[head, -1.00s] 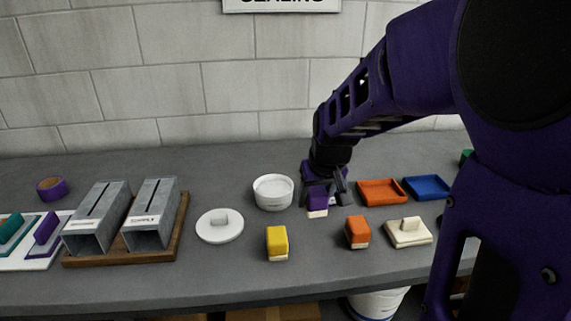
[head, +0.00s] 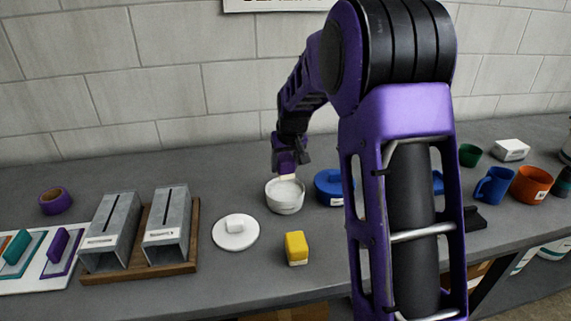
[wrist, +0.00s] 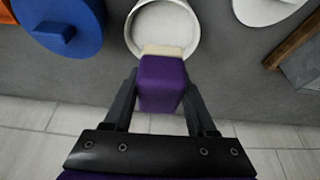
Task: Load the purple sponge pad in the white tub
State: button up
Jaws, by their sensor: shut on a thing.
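The purple sponge pad (wrist: 162,82) has a cream end face and is held between the two fingers of my gripper (wrist: 161,92). In the head view my gripper (head: 288,163) is over the back part of the white tub (head: 286,207), with the pad's cream end (head: 287,178) pointing down just above the opening. In the wrist view the pad overlaps the edge of the round tub (wrist: 135,25). I cannot tell whether the pad touches the rim. The visible inside of the tub looks empty.
A white lid (head: 236,242) with a knob lies left of the tub, and a yellow block (head: 296,248) stands in front. A blue round lid (head: 326,194) is close on the right. Grey duct pieces (head: 112,232) stand on a wooden base (head: 194,235) further left.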

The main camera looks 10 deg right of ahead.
aim_at(284, 190)
jog(key=shift+f+b, duration=1.75)
jog(key=shift+f, duration=1.1)
jog(key=shift+s+f+b, duration=0.1)
jog(key=shift+f+b, duration=0.35)
jog(key=shift+f, duration=0.15)
jog(key=shift+r, duration=0.15)
jog(key=shift+r+p, duration=2.3)
jog(key=shift+r, duration=1.1)
